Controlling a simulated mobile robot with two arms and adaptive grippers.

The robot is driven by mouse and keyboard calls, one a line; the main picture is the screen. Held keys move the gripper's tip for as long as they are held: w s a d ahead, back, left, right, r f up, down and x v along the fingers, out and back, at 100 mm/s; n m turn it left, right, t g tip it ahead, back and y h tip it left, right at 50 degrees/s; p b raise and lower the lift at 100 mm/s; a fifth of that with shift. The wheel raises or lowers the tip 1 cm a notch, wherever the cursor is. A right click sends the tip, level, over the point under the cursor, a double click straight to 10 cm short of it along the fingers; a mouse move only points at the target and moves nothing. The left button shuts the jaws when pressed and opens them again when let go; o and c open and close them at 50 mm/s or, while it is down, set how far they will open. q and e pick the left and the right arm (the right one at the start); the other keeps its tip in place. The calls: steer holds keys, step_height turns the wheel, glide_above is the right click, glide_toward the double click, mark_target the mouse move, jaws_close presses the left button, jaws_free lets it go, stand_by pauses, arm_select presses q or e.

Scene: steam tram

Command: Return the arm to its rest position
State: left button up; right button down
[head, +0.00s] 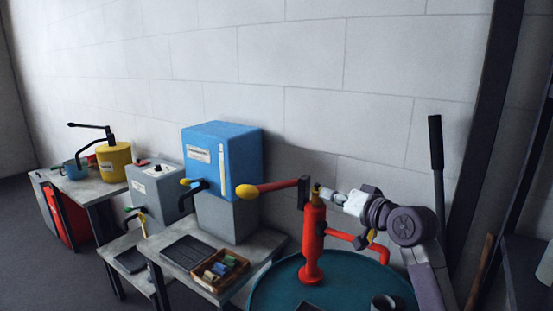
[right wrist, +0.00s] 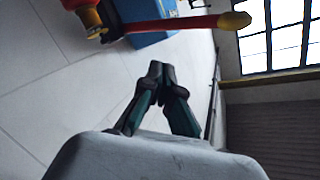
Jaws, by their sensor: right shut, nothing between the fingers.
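My right arm comes in from the lower right in the head view. Its gripper (head: 330,195) is beside the top of a red hand pump (head: 312,245). The fingers are small there and partly lost against the pump. In the right wrist view the gripper (right wrist: 162,72) is shut and empty. The pump's red lever (head: 275,187) with a yellow knob (head: 246,191) points left. The lever also crosses the top of the wrist view (right wrist: 175,25), apart from the fingertips. My left gripper is not in view.
The pump stands on a teal drum (head: 270,290). A blue box machine (head: 222,160) on a grey base is left of it, with a wooden tray (head: 238,271) in front. A grey box (head: 155,190) and yellow pot (head: 114,162) are farther left. A black-handled lever (head: 435,145) rises at right.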

steer(key=s+d+f+n+g+h, duration=0.1)
steer(key=s+f+g+h, duration=0.15)
steer(key=s+f, duration=0.9)
steer(key=s+d+f+n+g+h, duration=0.1)
steer(key=s+f+g+h, duration=0.15)
steer(key=s+f, duration=0.9)
steer(key=s+d+f+g+h, duration=0.2)
steer(key=s+d+f+g, duration=0.1)
steer(key=s+f, duration=0.55)
steer(key=s+d+f+g+h, duration=0.25)
steer(key=s+f, duration=0.25)
steer(key=s, duration=0.7)
step_height(320, 180, down, 35)
steer(key=s+n+b, duration=0.1)
steer(key=b, duration=0.9)
steer(key=s+d+f+g+b, duration=0.1)
steer(key=s+f+b, duration=0.3)
steer(key=s+f, duration=0.4)
steer(key=s+d+f+g+b, duration=0.1)
steer(key=s+f+b, duration=0.3)
steer(key=s+f, duration=0.5)
step_height(320, 180, down, 7)
steer(key=shift+d+f, duration=0.2)
steer(key=shift+d, duration=0.55)
